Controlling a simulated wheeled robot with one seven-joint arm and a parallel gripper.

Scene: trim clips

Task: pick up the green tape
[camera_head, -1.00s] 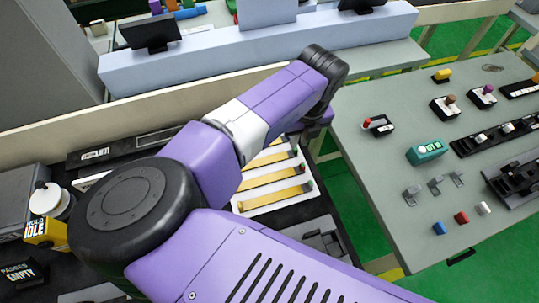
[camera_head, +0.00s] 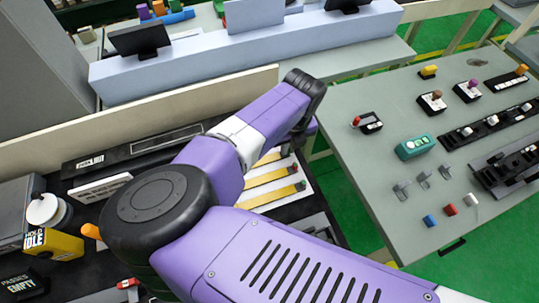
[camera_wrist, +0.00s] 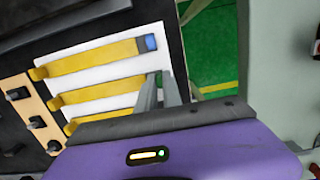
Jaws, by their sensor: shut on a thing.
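Yellow tape strips lie in a row on a white backing in the wrist view. The upper strip (camera_wrist: 90,58) has a blue end. The green tape end (camera_wrist: 158,77) of the strip below it shows as a small patch between the fingertips. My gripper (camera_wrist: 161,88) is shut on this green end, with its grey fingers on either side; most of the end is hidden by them. In the head view the strips (camera_head: 270,178) show beside my arm, which covers part of them. The fingertips cannot be made out there.
A tan strip with black knobs (camera_wrist: 35,120) lies left of the tapes in the wrist view. A grey table (camera_head: 370,190) with small parts, including a teal box (camera_head: 415,147), stands to the right across a green-floored gap. A yellow sign box (camera_head: 52,243) stands at left.

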